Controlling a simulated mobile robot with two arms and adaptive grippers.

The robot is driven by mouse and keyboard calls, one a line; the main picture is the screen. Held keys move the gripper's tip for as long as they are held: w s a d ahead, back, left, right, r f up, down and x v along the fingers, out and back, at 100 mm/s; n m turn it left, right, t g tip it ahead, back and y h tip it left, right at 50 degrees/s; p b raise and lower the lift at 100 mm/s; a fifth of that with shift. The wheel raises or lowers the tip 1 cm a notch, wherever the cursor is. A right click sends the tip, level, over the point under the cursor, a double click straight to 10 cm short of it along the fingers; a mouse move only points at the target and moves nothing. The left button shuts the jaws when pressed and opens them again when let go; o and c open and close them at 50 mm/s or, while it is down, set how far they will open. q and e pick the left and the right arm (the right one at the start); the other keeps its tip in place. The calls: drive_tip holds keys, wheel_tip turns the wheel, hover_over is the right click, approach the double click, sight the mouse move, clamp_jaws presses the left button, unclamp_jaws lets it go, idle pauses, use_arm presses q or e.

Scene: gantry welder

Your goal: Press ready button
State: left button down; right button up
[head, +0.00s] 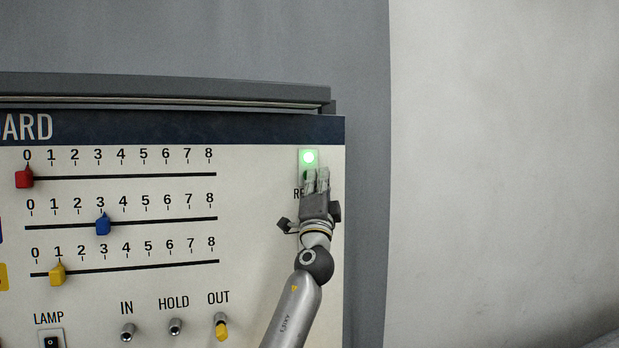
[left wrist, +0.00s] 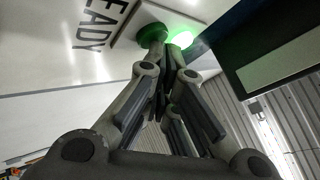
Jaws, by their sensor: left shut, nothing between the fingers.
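The ready button is a round green knob that shows in the left wrist view (left wrist: 152,36), just beyond my fingertips. In the head view my fingers mostly cover it. A lit green lamp (head: 308,158) glows just above it, also bright in the left wrist view (left wrist: 182,40). The label beside the button reads "EADY" in the left wrist view, with its first letter cut off. My left gripper (head: 316,173) is shut and empty, its fingertips at the button. I cannot tell for sure whether they touch it. My right gripper is not in view.
The pale control panel (head: 262,230) carries red (head: 24,178), blue (head: 103,224) and yellow (head: 58,272) sliders to the left. Below are a lamp switch (head: 51,342) and toggles marked IN, HOLD and OUT (head: 221,328). The wall to the right is bare.

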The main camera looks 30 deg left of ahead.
use_arm(q)
drive_tip(key=shift+s+d, duration=0.3)
drive_tip(key=shift+s, duration=0.05)
drive_tip(key=shift+s+d+p, duration=1.6)
drive_tip(key=shift+s+d, duration=0.35)
drive_tip(key=shift+d, duration=0.3)
